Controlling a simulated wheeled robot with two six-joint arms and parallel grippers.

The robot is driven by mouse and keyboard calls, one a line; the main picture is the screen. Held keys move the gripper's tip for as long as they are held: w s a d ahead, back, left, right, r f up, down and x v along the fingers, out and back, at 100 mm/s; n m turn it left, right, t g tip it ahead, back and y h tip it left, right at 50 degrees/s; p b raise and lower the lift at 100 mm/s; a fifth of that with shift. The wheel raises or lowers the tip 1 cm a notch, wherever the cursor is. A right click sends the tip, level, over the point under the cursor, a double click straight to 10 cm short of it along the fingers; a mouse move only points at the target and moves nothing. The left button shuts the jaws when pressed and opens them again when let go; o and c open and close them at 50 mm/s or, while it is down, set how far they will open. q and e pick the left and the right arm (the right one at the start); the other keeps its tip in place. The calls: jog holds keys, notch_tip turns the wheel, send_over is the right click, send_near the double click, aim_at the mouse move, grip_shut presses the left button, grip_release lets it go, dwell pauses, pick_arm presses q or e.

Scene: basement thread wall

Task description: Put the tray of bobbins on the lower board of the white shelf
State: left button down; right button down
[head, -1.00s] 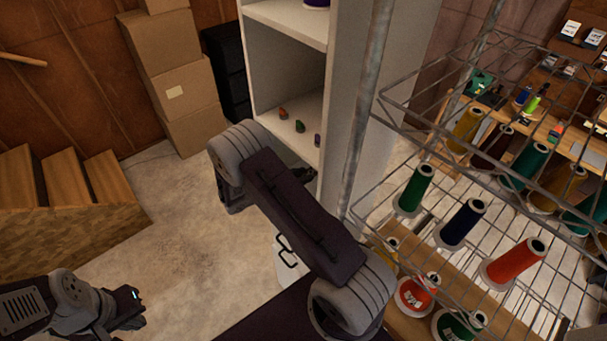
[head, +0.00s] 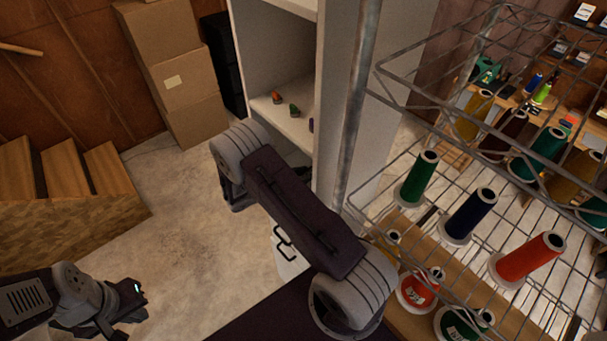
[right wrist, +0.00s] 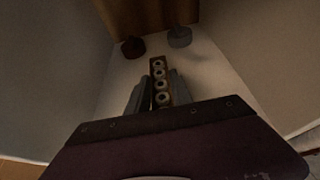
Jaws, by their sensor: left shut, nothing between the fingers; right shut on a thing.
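The white shelf (head: 345,25) stands at the centre of the head view. In the right wrist view my right gripper (right wrist: 160,93) is shut on the narrow tray of bobbins (right wrist: 158,64), which holds a row of pale-ringed bobbins and points away from me between white walls. A pale board (right wrist: 205,70) lies beneath it; I cannot tell whether the tray touches it. My left gripper (head: 132,304) is shut and empty at the lower left, over the floor.
A dark red item (right wrist: 133,47) and a grey item (right wrist: 179,36) stand behind the tray. Small coloured items (head: 294,110) sit on a visible shelf board. A wire rack with thread cones (head: 470,215) stands close on the right. Cardboard boxes (head: 180,85) stand left; floor (head: 185,225) is clear.

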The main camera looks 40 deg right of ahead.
jog(key=shift+a+f, duration=0.2)
jog(key=shift+a, duration=0.15)
jog(key=shift+d+f+b, duration=0.1)
jog(key=shift+f+b, duration=0.1)
jog(key=shift+b, duration=0.15)
jog(key=c, duration=1.1)
grip_release()
jog(key=shift+d, duration=0.1)
pick_arm(q)
jog(key=shift+a+f, duration=0.2)
jog(key=shift+f, duration=0.25)
pick_arm(e)
jog(key=shift+o, duration=0.2)
jog(key=shift+a+b, duration=0.3)
jog(key=shift+a, duration=0.2)
jog(key=b+v, duration=0.3)
jog(key=v, duration=0.5)
jog(key=shift+b, duration=0.3)
pick_arm(q)
notch_tip(320, 180, down, 4)
jog(key=shift+f, duration=0.1)
pick_arm(e)
jog(key=shift+a+r, duration=0.1)
jog(key=shift+r, duration=0.15)
